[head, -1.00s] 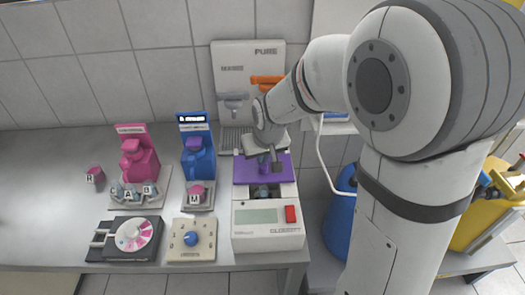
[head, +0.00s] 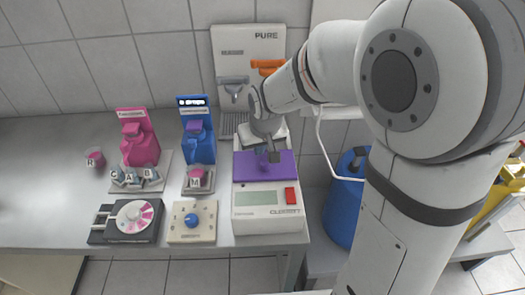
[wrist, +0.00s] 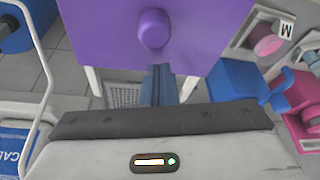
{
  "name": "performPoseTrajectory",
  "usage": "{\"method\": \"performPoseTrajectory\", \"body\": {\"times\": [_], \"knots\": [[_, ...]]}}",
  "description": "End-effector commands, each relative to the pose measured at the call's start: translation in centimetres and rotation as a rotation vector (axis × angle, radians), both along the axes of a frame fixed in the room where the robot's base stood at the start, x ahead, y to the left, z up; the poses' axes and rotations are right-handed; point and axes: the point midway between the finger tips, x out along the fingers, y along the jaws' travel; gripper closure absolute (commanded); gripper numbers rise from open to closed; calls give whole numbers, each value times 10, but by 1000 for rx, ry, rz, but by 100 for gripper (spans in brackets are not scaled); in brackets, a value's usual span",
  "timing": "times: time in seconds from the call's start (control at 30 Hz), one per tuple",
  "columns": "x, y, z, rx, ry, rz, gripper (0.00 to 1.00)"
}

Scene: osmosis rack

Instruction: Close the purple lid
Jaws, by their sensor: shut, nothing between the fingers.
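The purple lid (head: 265,166) lies flat over the top of the white device with a display and red button (head: 266,210). In the wrist view the purple lid (wrist: 195,25) fills the top middle, with its round purple knob (wrist: 154,28) facing me. My gripper (head: 275,157) is at the lid's rear part, just behind the knob in the head view. In the wrist view my gripper's fingers (wrist: 160,72) are together with nothing between them, their tips near the lid's edge below the knob. I cannot tell whether they touch the lid.
A blue dispenser (head: 198,140) and a pink dispenser (head: 138,143) stand to the left. A black device with a dial (head: 128,221) and a beige one with a blue knob (head: 192,221) sit at the front. A blue barrel (head: 345,205) stands right of the bench.

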Motion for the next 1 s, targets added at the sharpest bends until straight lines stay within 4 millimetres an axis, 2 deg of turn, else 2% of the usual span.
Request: {"method": "performPoseTrajectory", "body": {"times": [0.07,0.3,0.5,0.8,0.87,0.97,1.0], "knots": [[9,3,6,2,-8,-1,100],[-8,-4,57,4,-15,-3,100],[-18,-6,87,4,-13,-3,100],[-25,-11,98,2,-10,-9,100],[-33,-21,98,0,-5,-25,100],[-58,-48,97,-3,8,-70,100],[-73,-61,95,-6,17,-95,100]]}}
